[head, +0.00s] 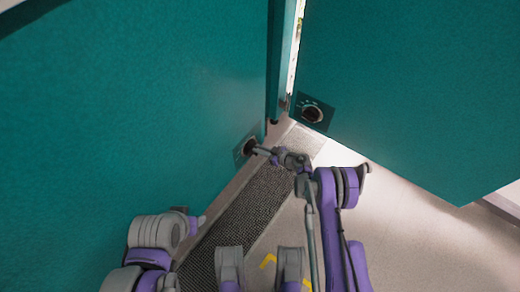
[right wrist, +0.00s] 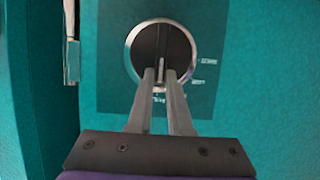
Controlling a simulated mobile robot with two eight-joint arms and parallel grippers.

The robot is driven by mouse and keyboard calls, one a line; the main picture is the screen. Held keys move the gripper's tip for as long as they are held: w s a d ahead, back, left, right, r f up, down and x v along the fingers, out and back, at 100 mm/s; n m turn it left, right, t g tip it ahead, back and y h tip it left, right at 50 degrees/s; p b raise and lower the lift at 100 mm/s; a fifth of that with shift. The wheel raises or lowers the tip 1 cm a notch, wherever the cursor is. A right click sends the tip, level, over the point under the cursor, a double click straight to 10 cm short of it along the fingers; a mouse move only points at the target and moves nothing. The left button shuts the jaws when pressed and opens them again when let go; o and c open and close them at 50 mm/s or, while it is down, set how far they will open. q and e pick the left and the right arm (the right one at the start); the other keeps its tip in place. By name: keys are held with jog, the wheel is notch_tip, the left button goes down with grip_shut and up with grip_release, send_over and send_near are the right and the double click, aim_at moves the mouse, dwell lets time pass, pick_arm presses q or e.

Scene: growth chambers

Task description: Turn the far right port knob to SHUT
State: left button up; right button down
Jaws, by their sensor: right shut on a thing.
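Two teal chamber walls meet at a corner. The left wall has a small dark plate with a round black knob (head: 249,147). The right wall has a similar plate with another black knob (head: 312,114), which no gripper touches. My right gripper (head: 258,150) reaches the left wall's knob. In the right wrist view this knob (right wrist: 178,42) is a dark disc in a silver ring, and my right gripper (right wrist: 161,72) is shut on its narrow upright grip. Small pale labels lie right of and below the knob, too small to read. My left gripper is not in view.
A dark grated strip (head: 240,215) runs along the floor below the left wall. A narrow gap with a bright edge separates the two walls.

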jog(key=shift+s+a, duration=0.1)
jog(key=shift+s+a+f+n+t+h, duration=0.15)
jog(key=shift+s+n+t+h, duration=0.1)
jog(key=shift+n+t, duration=0.4)
jog(key=shift+s+a+f+n+t+h, duration=0.1)
jog(key=shift+s+a+n+t+h, duration=0.2)
jog(key=shift+n, duration=0.6)
jog(key=shift+s+a+f+n+t+h, duration=0.1)
jog(key=shift+s+n+t+h, duration=0.1)
jog(key=shift+n+t, duration=0.45)
jog(key=c, duration=0.8)
grip_release()
jog(key=shift+c, duration=0.2)
